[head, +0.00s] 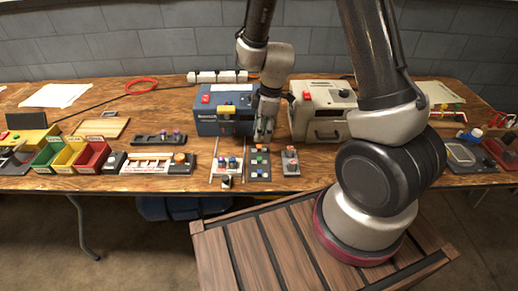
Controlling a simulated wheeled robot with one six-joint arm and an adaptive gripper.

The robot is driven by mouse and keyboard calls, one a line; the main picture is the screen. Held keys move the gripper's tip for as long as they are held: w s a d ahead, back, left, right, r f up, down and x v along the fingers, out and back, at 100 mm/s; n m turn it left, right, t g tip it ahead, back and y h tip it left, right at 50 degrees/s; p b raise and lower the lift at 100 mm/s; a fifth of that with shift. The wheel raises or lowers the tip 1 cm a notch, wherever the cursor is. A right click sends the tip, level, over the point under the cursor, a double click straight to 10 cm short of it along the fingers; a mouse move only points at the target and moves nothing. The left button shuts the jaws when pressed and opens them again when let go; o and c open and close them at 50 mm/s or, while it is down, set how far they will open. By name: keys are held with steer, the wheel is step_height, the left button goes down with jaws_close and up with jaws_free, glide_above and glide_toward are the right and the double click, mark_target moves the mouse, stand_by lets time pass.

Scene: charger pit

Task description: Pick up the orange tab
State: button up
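A small orange-yellow piece (227,110) shows on the front of the blue box (206,125) on the table; it may be the orange tab, but it is too small to be sure. My gripper (263,136) points down in front of the right side of the blue box, to the right of that piece and apart from it. It hangs just above the far end of a dark panel with coloured buttons (259,170). Its fingers are too small and dark to tell open from shut. I see nothing clearly held in it.
A cream box (320,130) stands close to the right of my gripper. Green, yellow and red bins (92,160) and a white panel with an orange knob (150,167) lie to the left. A white power strip (215,77) lies behind. Small parts crowd the table's front edge.

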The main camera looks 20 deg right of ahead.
mark_target(259, 147)
steer(key=f, duration=0.3)
steer(key=a+f, duration=0.1)
steer(key=f, duration=0.1)
steer(key=shift+s+f, duration=0.2)
steer(key=shift+f, duration=0.1)
steer(key=shift+c, duration=0.4)
steer(key=c, duration=0.7)
